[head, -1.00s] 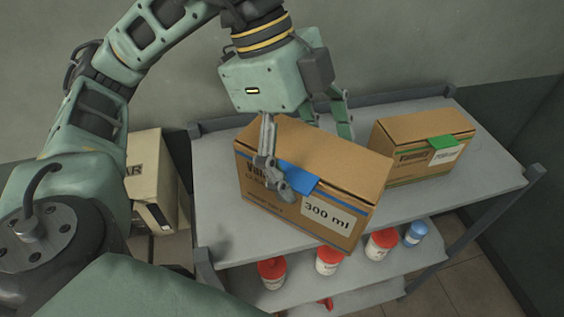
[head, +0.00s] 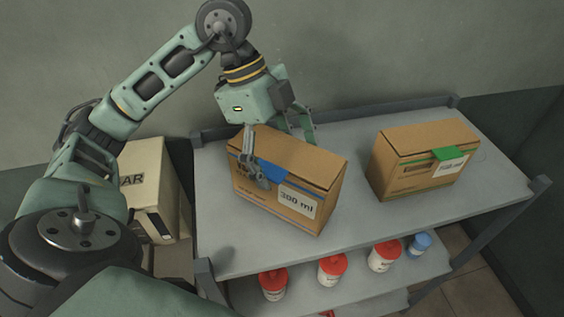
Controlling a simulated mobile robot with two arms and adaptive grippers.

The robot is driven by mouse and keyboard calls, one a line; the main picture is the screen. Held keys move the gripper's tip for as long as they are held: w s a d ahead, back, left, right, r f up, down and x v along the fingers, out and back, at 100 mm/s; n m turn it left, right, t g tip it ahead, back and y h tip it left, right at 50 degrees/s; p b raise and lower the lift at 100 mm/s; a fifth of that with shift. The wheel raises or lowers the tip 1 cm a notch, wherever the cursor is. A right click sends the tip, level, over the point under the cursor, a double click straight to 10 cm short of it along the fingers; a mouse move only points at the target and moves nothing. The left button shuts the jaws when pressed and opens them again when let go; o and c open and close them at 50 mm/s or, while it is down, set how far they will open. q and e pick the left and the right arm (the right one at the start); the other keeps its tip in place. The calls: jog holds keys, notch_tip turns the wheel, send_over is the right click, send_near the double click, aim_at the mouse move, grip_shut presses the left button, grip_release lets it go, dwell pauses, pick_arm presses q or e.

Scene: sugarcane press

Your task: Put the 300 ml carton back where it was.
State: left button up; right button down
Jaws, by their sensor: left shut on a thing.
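The 300 ml carton (head: 310,170) is a brown box with blue tape and a white "300 ml" label. It is at the left part of the grey shelf's top (head: 350,225). My left gripper (head: 275,158) is shut on the carton from above, one finger on its front face and the other behind it. The carton's underside is hidden, so I cannot tell whether it rests on the shelf or hangs just above. My right gripper is not in view.
A second brown carton (head: 415,150) with green tape stands to the right on the same top, with a clear gap between. Red-lidded jars (head: 331,268) and a blue-lidded one (head: 420,243) stand on the shelf below. A pale box (head: 150,180) is at the left.

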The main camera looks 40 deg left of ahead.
pick_arm(q)
jog(key=shift+s+f, duration=0.15)
jog(key=shift+f, duration=0.85)
jog(key=o, duration=1)
jog(key=shift+f, duration=0.1)
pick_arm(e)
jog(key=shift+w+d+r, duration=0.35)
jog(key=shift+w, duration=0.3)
pick_arm(q)
jog(key=shift+a+r, duration=0.1)
jog(key=shift+r, duration=0.3)
jog(key=v, duration=1)
jog(key=shift+a+r, duration=0.3)
jog(key=shift+r, duration=0.25)
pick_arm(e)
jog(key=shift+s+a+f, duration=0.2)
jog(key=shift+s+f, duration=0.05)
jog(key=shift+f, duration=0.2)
